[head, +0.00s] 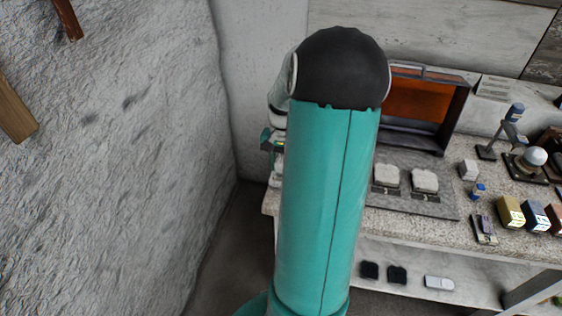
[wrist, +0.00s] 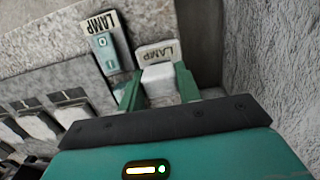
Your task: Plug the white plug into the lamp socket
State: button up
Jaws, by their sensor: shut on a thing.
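In the wrist view, my gripper (wrist: 158,84) is shut on the white plug (wrist: 158,80), a small white block between its two green fingers. In the head view, my teal arm covers the middle, and the plug and socket do not show.
Several pale pieces with dark tops (wrist: 68,108) stand further left. In the head view, an open orange-lined case (head: 418,98) and two white pads (head: 425,180) are on the bench. A rough wall (head: 110,150) rises at left.

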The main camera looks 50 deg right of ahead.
jog(key=shift+f, duration=0.6)
jog(key=o, duration=1.1)
jog(key=shift+c, duration=0.2)
jog(key=shift+r, duration=0.1)
jog(key=shift+r, duration=1.85)
